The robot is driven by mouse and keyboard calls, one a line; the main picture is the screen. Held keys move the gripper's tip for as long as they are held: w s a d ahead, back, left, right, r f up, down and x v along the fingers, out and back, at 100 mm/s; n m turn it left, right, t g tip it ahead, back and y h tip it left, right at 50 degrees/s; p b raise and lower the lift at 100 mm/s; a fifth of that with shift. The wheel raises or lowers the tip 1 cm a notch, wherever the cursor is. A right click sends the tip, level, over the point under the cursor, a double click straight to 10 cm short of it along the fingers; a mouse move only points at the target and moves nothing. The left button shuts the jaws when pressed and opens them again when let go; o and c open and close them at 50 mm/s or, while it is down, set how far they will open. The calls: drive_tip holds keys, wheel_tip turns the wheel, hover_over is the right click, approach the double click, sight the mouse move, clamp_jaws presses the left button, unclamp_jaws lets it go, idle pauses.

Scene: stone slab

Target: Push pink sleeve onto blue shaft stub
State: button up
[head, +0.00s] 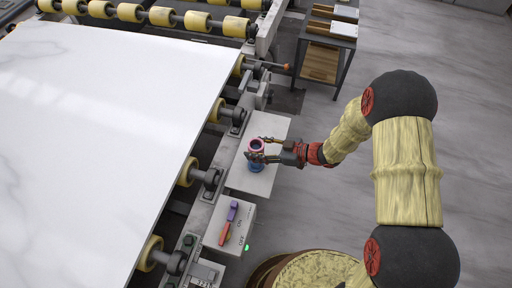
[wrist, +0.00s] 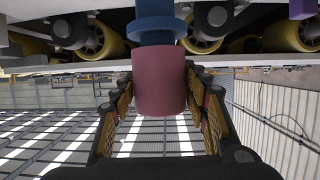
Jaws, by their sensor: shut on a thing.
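The pink sleeve (head: 257,144) is a short open ring standing upright above the blue shaft stub (head: 256,168) on the grey plate. My gripper (head: 262,149) reaches in from the right and is shut on the sleeve, with a finger on each side. In the wrist view, which looks upside down, the sleeve (wrist: 160,82) sits between the fingers. The blue stub (wrist: 153,27), with its wider collar, lines up with the sleeve's end. A narrower blue part shows between collar and sleeve. How far the stub reaches inside the sleeve is hidden.
A white stone slab (head: 110,110) lies on yellow rollers at left. Close in front of the plate (head: 263,180) is a switch box (head: 230,238) with a red and purple lever and a green light. A side table (head: 325,50) stands at the back. Floor at right is clear.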

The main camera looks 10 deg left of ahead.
drive_tip(key=shift+f+b, duration=0.35)
drive_tip(key=shift+f, duration=0.35)
drive_tip(key=o, duration=1.3)
drive_tip(key=v, duration=1.2)
drive_tip(key=shift+w, duration=0.15)
drive_tip(key=shift+f, duration=0.1)
